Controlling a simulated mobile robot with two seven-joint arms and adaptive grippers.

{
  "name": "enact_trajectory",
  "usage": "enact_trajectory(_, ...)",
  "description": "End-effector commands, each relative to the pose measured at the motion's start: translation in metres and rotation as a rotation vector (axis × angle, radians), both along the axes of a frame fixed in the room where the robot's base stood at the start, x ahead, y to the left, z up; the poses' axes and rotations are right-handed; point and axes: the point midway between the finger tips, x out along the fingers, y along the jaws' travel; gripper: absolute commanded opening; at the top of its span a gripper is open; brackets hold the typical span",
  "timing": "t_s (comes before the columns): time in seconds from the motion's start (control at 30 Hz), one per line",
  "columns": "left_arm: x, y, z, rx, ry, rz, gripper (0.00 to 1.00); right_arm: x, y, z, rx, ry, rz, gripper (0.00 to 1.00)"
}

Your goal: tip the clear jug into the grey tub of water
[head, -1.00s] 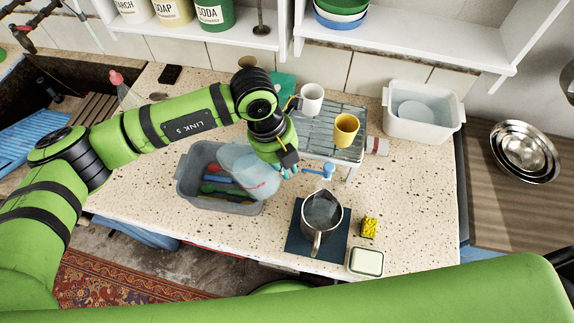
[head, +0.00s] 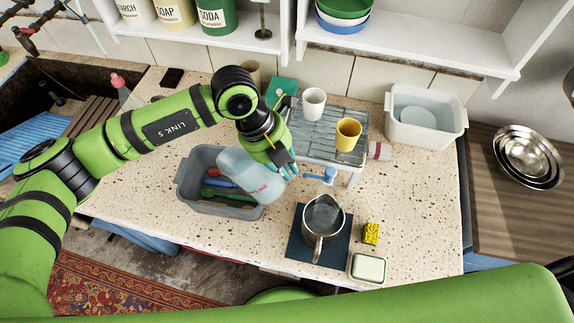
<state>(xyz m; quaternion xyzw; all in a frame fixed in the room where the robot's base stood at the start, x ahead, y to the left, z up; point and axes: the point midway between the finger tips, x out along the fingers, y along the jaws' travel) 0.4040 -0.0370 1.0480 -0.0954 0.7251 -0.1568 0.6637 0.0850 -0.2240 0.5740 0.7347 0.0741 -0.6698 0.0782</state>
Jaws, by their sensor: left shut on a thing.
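The grey tub (head: 190,186) stands on the speckled counter left of centre, with water and several coloured utensils inside. The clear jug (head: 250,176) is tilted over the right part of the tub, its lower-looking bulk hiding some of the contents. My left gripper (head: 284,170) is shut on the jug at its right side, just above the tub's right rim. I cannot tell whether liquid is leaving the jug. My right gripper does not show.
A wire rack (head: 325,142) with a white cup (head: 313,103) and a yellow cup (head: 347,134) stands behind the gripper. A metal pot (head: 322,215) sits on a dark mat (head: 296,240). A yellow sponge (head: 371,233), soap dish (head: 367,268) and white tub (head: 426,130) are to the right.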

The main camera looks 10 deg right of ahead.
Motion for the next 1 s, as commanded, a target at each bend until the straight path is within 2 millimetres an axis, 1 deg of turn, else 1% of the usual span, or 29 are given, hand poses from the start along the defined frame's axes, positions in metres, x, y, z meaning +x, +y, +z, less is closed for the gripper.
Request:
enact_trajectory(0.03, 0.001, 0.002, 0.0, -0.027, 0.006, 0.004, 0.0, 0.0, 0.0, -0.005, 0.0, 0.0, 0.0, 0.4)
enact_trajectory(0.1, 0.002, 0.004, 0.003, -0.065, 0.016, 0.004, 0.0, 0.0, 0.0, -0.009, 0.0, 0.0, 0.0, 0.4)
enact_trajectory(0.3, 0.002, 0.005, 0.01, -0.125, 0.032, 0.001, 0.0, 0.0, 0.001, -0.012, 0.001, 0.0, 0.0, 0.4)
enact_trajectory(0.87, 0.002, 0.005, 0.011, -0.126, 0.031, 0.001, 0.0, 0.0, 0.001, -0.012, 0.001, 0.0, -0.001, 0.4)
enact_trajectory(1.0, 0.003, 0.007, 0.01, -0.147, 0.039, 0.003, 0.0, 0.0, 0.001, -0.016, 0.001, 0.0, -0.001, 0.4)
